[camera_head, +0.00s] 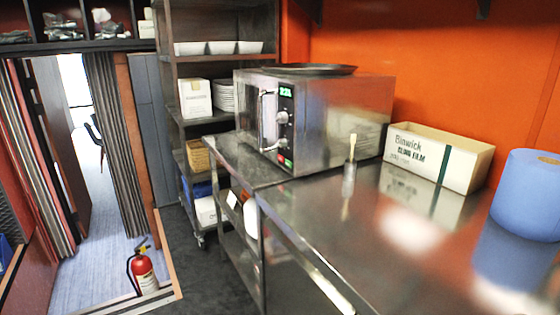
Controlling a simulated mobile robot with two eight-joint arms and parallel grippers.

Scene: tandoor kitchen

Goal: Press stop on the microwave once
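A steel microwave (335,115) stands on the steel counter, with its door and control panel turned toward the left. The narrow control panel (284,125) has a green lit display at the top and round knobs below it. Small buttons, one green and one red, show at the panel's bottom (284,160); their labels are too small to read. The door handle (262,120) is left of the panel, and the door looks closed. A dark flat tray (310,70) lies on top of the microwave. Neither of my grippers is in view.
A steel counter (400,260) runs to the front right. On it are a small brush (350,168), a cling film box (436,158) and a blue roll (528,195). Shelving (170,105) stands behind. Dark floor (215,270) is clear left of the counter; a fire extinguisher (143,273) stands by the doorway.

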